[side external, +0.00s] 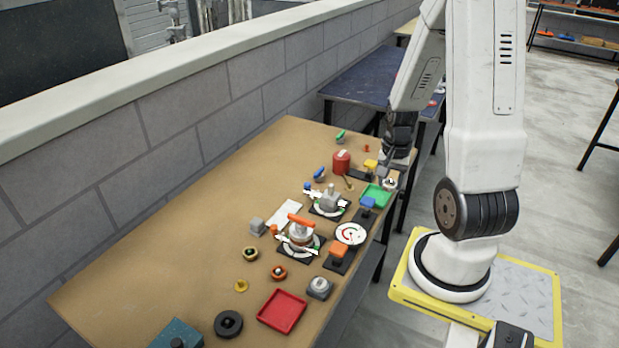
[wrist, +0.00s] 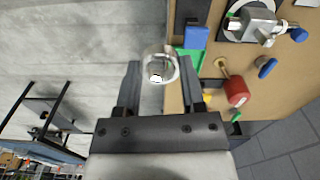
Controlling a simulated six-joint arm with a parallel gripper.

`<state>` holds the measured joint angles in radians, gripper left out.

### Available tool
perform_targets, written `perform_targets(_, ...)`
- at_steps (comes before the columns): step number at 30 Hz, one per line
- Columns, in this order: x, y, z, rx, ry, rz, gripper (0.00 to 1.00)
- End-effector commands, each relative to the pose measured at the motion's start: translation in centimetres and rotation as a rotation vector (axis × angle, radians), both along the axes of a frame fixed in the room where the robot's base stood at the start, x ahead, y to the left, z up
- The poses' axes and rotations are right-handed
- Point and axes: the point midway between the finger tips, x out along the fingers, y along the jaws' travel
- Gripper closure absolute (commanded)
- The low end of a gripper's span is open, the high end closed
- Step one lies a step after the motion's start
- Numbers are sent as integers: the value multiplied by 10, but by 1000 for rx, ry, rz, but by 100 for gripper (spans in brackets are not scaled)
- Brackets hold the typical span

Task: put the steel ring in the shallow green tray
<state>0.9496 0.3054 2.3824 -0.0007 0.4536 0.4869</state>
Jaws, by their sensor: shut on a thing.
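The steel ring (wrist: 150,54) is held between the fingertips of my gripper (wrist: 160,70) in the wrist view, where it shows against the grey floor beside the table edge. The shallow green tray (side external: 376,194) lies near the table's right edge in the side view. In the wrist view the green tray (wrist: 197,57) is just right of the ring, partly hidden by a finger. In the side view my gripper (side external: 391,178) is beside the tray's upper right corner, and the ring there is small and hard to make out.
A red cylinder (side external: 341,162) and a yellow piece (side external: 370,165) stand near the tray. A blue-topped block (side external: 367,203) is just in front of it. Valve fixtures (side external: 300,238), a round gauge (side external: 350,234) and a red tray (side external: 282,311) are closer. The table's left part is clear.

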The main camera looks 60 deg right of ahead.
Motion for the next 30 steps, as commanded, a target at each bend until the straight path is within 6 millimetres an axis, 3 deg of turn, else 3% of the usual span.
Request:
perform_targets(6, -25, -18, -12, 1, 1, -107, 100)
perform_targets(13, -34, -25, -17, -1, 0, -144, 100)
perform_targets(23, -28, -31, -21, -1, 0, -144, 100)
perform_targets(30, -10, -50, -33, 1, 1, -143, 100)
